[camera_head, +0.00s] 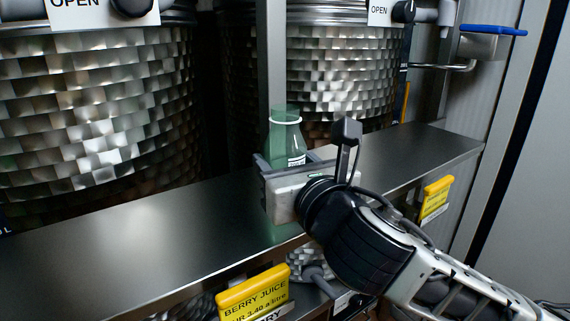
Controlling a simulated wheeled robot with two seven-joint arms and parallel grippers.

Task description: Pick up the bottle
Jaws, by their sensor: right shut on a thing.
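A green translucent bottle (286,130) stands upright at the shelf, with a pale ring at its neck and a small label low on its body. My right gripper (277,160) comes in from the lower right and is shut on the bottle. My left gripper is not in view.
The dark metal shelf (130,235) is clear to the left and at the right end. Large textured metal tanks (90,110) stand behind it. A metal post (271,60) rises just behind the bottle. Yellow price tags (252,290) hang along the front edge.

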